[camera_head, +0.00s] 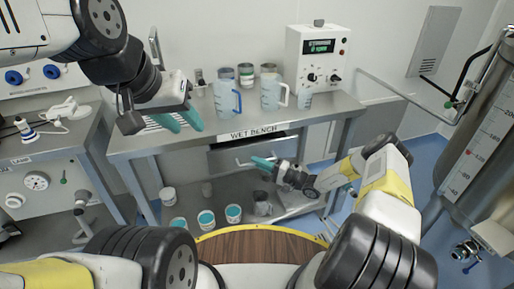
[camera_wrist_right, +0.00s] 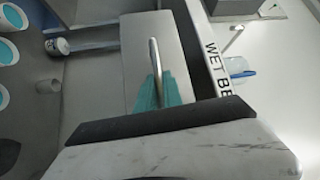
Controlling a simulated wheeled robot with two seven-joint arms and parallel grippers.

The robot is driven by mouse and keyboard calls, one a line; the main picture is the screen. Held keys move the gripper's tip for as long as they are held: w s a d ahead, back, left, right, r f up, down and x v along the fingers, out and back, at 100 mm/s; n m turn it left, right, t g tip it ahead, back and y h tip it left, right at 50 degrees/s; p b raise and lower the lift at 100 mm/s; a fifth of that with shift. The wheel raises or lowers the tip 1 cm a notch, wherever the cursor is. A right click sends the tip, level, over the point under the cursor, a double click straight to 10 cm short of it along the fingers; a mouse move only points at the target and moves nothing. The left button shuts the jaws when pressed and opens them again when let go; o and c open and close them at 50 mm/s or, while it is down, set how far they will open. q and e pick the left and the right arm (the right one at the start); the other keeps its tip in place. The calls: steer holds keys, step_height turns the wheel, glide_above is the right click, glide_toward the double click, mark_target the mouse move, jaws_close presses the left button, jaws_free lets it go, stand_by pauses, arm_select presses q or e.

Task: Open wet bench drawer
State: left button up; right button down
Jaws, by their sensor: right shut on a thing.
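The wet bench (camera_head: 200,143) is a grey metal table with a "WET BENCH" label on its front edge. Its drawer (camera_head: 225,160) hangs under the top, behind my right gripper (camera_head: 262,163). In the right wrist view the grey drawer front (camera_wrist_right: 140,30) carries a thin metal bar handle (camera_wrist_right: 155,55). My right gripper's teal fingers (camera_wrist_right: 156,92) are shut on this handle. I cannot tell how far out the drawer stands. My left gripper (camera_head: 181,119) is open and empty above the bench's left front edge, with its two teal fingers apart.
Teal-filled cups (camera_head: 206,219) stand on the lower shelf. A steel tank (camera_head: 480,150) is at right, a side bench (camera_head: 60,145) at left.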

steer(key=s+d, duration=0.3)
steer(key=s, duration=0.6)
steer(key=s+d, duration=0.3)
steer(key=s, duration=0.7)
steer(key=s+d, duration=0.3)
steer(key=s, duration=0.7)
steer(key=shift+d, duration=0.25)
steer(key=c, duration=1.5)
jaws_free()
steer(key=v, duration=0.8)
